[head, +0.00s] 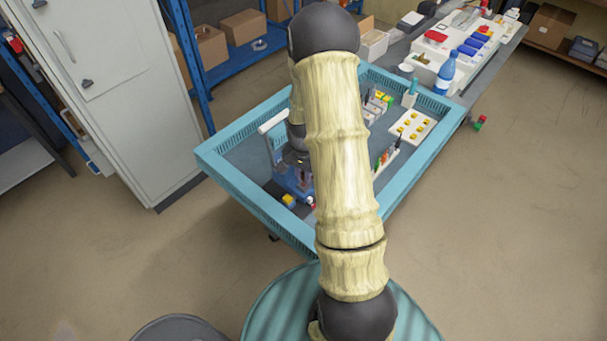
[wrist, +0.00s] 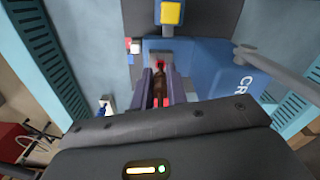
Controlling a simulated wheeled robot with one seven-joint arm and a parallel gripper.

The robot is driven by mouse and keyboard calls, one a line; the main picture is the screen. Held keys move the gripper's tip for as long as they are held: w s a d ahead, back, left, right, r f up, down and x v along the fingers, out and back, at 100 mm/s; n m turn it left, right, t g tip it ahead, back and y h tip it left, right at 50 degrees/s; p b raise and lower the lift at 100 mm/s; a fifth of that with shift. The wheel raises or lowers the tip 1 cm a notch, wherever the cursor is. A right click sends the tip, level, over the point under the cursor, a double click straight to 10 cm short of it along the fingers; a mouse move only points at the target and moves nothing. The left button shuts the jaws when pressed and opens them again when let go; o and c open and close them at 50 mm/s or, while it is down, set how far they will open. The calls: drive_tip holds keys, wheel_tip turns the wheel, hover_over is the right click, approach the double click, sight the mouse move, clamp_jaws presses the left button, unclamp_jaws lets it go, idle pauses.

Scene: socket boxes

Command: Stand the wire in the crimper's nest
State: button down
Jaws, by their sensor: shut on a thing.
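The blue crimper (wrist: 215,68), with white lettering on its body, fills the upper right of the wrist view. In the head view the crimper (head: 291,178) stands in the near left part of the cart, partly behind my arm. My gripper (wrist: 161,75) reaches to the crimper's front, its two fingers close together. It is shut on the wire (wrist: 160,101), of which small red parts show between the fingers. The wire's lower end and the nest are hard to make out, so I cannot tell whether the wire touches the nest. The head view hides the fingertips.
A grey lever bar (wrist: 280,65) sticks out at the right. The cart's raised teal rim (head: 245,196) encloses the work area. A white tray with yellow pieces (head: 412,127) stands at the cart's right.

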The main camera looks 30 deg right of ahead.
drive_tip(key=c, duration=2)
unclamp_jaws()
drive_tip(key=shift+c, duration=0.2)
clamp_jaws()
drive_tip(key=shift+f+b, duration=0.65)
drive_tip(key=shift+f, duration=0.25)
drive_tip(key=o, duration=1.1)
unclamp_jaws()
drive_tip(key=shift+r, duration=0.1)
drive_tip(key=shift+r+p, duration=2.9)
drive_tip(key=shift+r, duration=0.75)
